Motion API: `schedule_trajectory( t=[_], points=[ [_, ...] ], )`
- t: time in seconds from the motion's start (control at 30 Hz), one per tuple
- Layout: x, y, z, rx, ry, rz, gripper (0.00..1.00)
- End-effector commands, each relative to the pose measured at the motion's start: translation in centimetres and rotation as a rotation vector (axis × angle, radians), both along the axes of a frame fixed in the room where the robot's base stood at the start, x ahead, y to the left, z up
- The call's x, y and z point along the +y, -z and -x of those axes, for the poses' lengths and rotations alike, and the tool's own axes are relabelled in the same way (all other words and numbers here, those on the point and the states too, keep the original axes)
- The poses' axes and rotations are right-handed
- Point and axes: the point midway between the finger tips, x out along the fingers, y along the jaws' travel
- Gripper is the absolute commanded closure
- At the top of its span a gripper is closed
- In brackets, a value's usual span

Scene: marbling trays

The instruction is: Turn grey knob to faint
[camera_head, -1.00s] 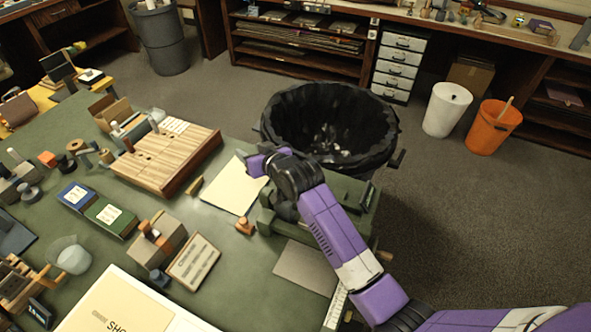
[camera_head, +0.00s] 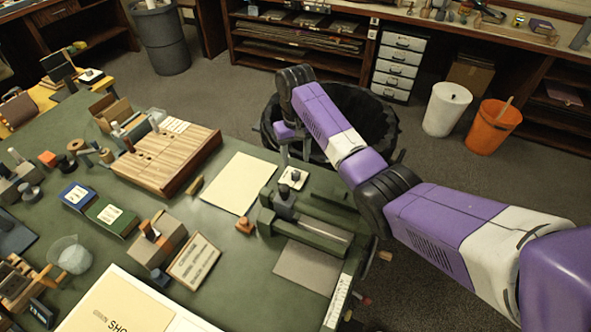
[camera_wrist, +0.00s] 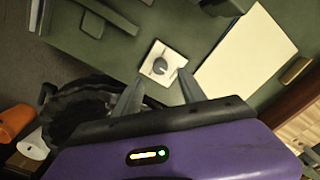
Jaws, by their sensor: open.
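The grey knob (camera_wrist: 160,66) sits on a square white plate (camera_wrist: 152,54) on the green table in the wrist view. In the head view the white plate (camera_head: 293,178) with the small knob (camera_head: 295,175) lies near the table's far edge, beside the green machine. My gripper (camera_wrist: 160,88) is open, its two fingers spread apart on either side of the knob in the picture, apart from it. In the head view my gripper (camera_head: 295,158) hangs over the table edge just beyond the plate. Any markings on the plate are too small to read.
A green press-like machine (camera_head: 315,222) stands right in front of the plate. A blank cream sheet (camera_head: 238,184) lies to its left. A black-lined bin (camera_head: 345,100) stands on the floor beyond the table edge. A small orange-brown block (camera_head: 244,226) lies near the machine.

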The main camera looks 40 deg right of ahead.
Motion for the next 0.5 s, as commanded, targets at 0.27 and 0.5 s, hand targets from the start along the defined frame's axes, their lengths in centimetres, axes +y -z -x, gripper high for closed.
schedule_trajectory(
  t=[0.27, 0.5],
  points=[
    [0.0, 4.3, 0.1, 0.001, 0.000, 0.000, 0.52],
    [0.0, 6.2, 0.0, -0.002, 0.000, 0.001, 0.52]
  ],
)
